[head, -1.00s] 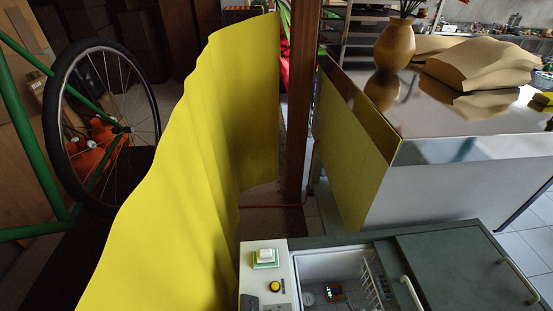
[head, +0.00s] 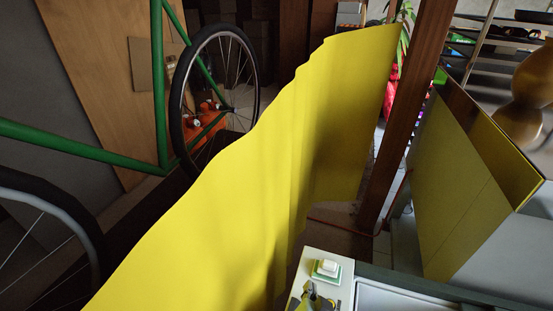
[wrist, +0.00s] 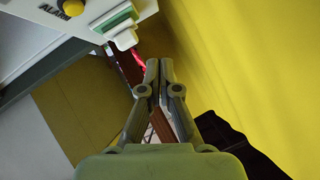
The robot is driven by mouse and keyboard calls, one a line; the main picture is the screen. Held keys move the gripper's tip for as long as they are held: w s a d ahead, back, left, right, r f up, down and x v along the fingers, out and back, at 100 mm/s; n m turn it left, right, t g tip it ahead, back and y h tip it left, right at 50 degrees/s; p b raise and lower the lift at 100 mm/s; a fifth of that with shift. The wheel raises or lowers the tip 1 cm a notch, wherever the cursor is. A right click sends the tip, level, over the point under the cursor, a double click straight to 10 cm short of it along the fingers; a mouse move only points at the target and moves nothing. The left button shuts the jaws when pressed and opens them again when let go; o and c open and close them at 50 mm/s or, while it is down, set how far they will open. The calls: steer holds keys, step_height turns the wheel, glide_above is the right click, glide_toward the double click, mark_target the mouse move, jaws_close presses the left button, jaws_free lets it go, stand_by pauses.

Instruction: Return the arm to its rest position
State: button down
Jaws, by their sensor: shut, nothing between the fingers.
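My gripper (wrist: 159,80) shows in the wrist view, its two grey-green fingers together with nothing between them. It is clear of the white panel (wrist: 35,20) at the upper left, which carries a yellow button (wrist: 71,8) and a green-and-white switch (wrist: 118,23). A large yellow sheet (wrist: 240,70) hangs along the right of that view. The rest of my arm cannot be made out.
The yellow sheet (head: 235,190) fills the middle of the head view. A bicycle wheel (head: 217,85) and green frame (head: 80,150) stand at the left. A brown post (head: 405,110) rises right of the sheet.

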steer(key=s+a+r+n+t+y+b, duration=0.1)
steer(key=s+a+r+n+y+b, duration=0.1)
steer(key=s+a+r+n, duration=0.7)
step_height(320, 180, up, 17)
steer(key=w+m+p, duration=0.1)
steer(key=p, duration=1.7)
steer(key=shift+a+t+p, duration=0.3)
steer(key=shift+a+p, duration=0.05)
steer(key=shift+p, duration=0.05)
